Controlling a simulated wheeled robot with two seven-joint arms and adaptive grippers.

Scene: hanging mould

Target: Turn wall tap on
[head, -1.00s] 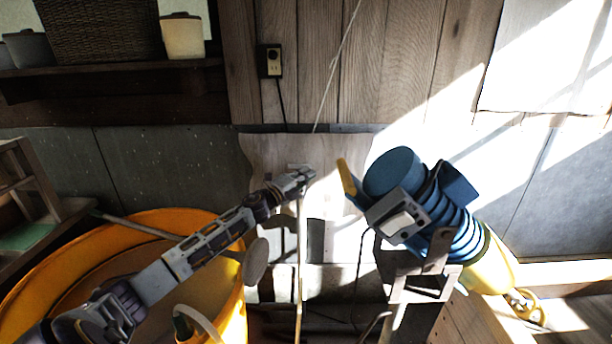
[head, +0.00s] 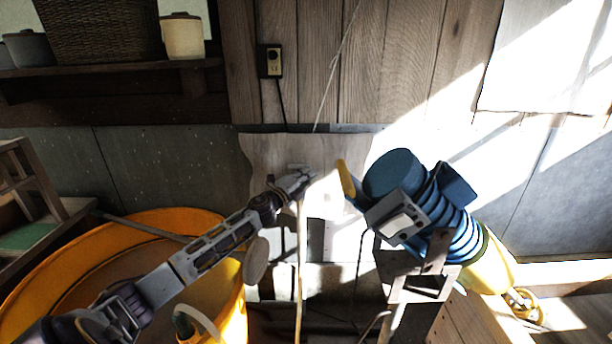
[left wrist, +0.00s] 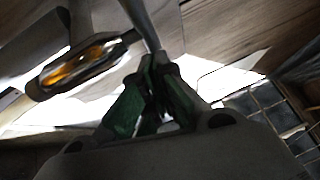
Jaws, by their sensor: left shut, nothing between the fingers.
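My left gripper (head: 306,178) reaches in from the left to a pale wooden board on the wall. It is shut with nothing between its fingers. A small pale fitting (head: 297,167) shows just above the fingertips, and a thin upright pipe (head: 299,270) runs down below them. I cannot make out the tap's handle; the gripper covers part of this spot. In the left wrist view the dark green fingers (left wrist: 150,98) are together, close to a grey metal rod (left wrist: 142,22). Whether they touch it I cannot tell. My right gripper is not in view.
A large orange tub (head: 150,222) stands below my left arm. A blue ribbed device (head: 395,172) with a yellow lever stands close to the right of the gripper. A shelf (head: 120,66) is at the upper left, and a power outlet (head: 270,61) is on the wall.

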